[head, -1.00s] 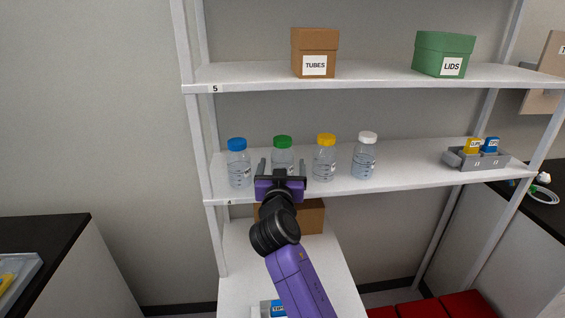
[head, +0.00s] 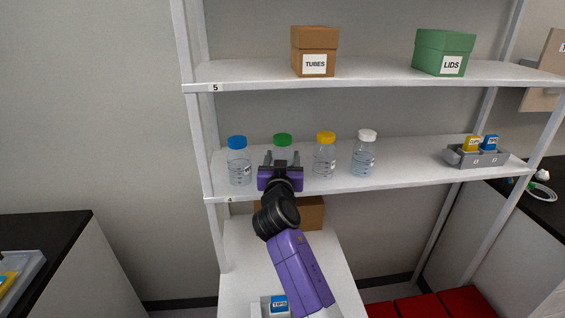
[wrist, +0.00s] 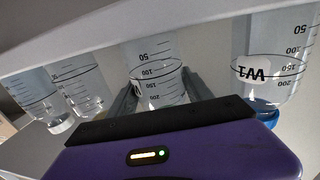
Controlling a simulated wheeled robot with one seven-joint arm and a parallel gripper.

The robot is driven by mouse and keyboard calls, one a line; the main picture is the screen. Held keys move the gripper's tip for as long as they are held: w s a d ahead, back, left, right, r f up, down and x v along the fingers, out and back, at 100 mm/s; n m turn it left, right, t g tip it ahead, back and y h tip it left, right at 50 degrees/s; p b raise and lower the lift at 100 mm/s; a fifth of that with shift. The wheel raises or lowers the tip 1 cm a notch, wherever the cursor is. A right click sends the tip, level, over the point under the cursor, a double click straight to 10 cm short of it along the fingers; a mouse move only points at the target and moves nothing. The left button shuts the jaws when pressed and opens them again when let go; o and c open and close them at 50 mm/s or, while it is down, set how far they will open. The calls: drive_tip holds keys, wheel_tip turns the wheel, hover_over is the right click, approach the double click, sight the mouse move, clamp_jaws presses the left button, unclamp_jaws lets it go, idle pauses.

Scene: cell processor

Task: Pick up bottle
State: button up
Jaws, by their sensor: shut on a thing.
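The clear bottle with the green cap (head: 283,140) stands upright on shelf level 4, second from the left in a row of bottles. My gripper (head: 282,161) reaches in from the front and is shut on this bottle, with one finger on each side. The gripper hides the bottle's lower part in the head view. In the wrist view, which is upside down, the held bottle's graduated body (wrist: 155,72) shows between the fingers. I cannot tell whether its base is still touching the shelf.
A blue-capped bottle (head: 238,160) stands close on the left. A yellow-capped bottle (head: 325,157) and a white-capped bottle (head: 364,155) stand on the right. A grey rack (head: 477,157) sits farther right. Shelf level 5 (head: 370,75) runs above, with two boxes on it.

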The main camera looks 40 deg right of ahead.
sight(282, 136)
drive_tip(key=shift+r, duration=0.1)
wheel_tip(282, 136, up, 10)
drive_tip(key=shift+f+b, duration=0.1)
drive_tip(key=shift+b, duration=0.35)
drive_tip(key=o, duration=0.9)
drive_tip(key=shift+c, duration=0.2)
clamp_jaws()
